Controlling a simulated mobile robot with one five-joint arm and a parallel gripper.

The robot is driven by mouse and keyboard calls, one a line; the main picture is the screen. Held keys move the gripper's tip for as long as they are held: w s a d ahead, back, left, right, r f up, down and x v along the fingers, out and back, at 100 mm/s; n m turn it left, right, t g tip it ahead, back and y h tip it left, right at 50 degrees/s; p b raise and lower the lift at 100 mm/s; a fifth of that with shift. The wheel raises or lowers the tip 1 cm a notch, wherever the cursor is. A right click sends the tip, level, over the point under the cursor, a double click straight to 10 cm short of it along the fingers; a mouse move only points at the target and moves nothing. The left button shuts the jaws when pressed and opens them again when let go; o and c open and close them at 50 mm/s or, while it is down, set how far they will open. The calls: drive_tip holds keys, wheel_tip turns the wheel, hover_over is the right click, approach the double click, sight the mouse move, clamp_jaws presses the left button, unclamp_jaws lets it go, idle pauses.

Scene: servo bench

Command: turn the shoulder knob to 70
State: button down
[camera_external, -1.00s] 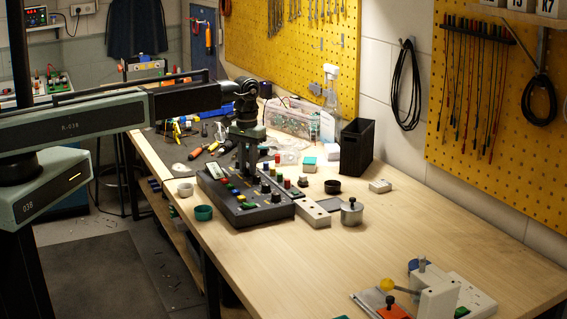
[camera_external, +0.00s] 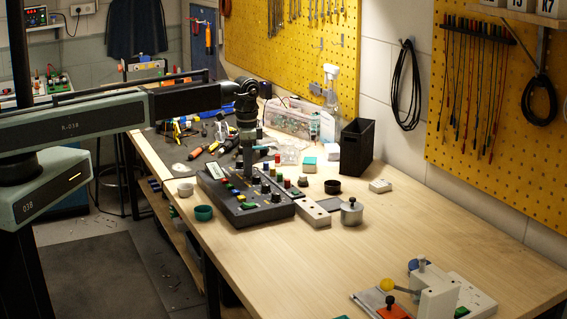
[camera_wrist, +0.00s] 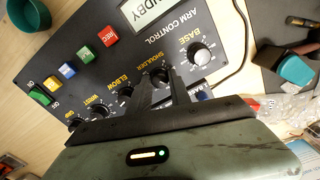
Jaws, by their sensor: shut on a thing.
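The dark control panel (camera_external: 243,214) sits on the bench and shows upside down in the wrist view (camera_wrist: 105,48), labelled "ARM CONTROL". Its shoulder knob (camera_wrist: 158,75) is a dark round knob beside the "SHOULDER" label. My gripper (camera_wrist: 163,82) points down at the panel with its fingers on either side of this knob, shut on it. In the outside view, my gripper (camera_external: 248,174) stands upright over the panel, and I cannot make out the shoulder knob there. The pointer and scale at the knob are too covered to read.
The base knob (camera_wrist: 201,53) and elbow knob (camera_wrist: 125,92) flank the shoulder knob closely. Several coloured buttons and a display ending in "NDBY" (camera_wrist: 150,8) are on the panel. A teal cup (camera_external: 203,213) and a lidded metal pot (camera_external: 351,212) stand nearby.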

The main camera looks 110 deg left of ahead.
drive_tip(key=shift+m, duration=0.6)
drive_tip(key=c, duration=1.2)
unclamp_jaws()
drive_tip(key=shift+r, duration=0.1)
wheel_tip(320, 180, up, 8)
drive_tip(key=p, duration=0.8)
drive_tip(key=shift+f, duration=0.2)
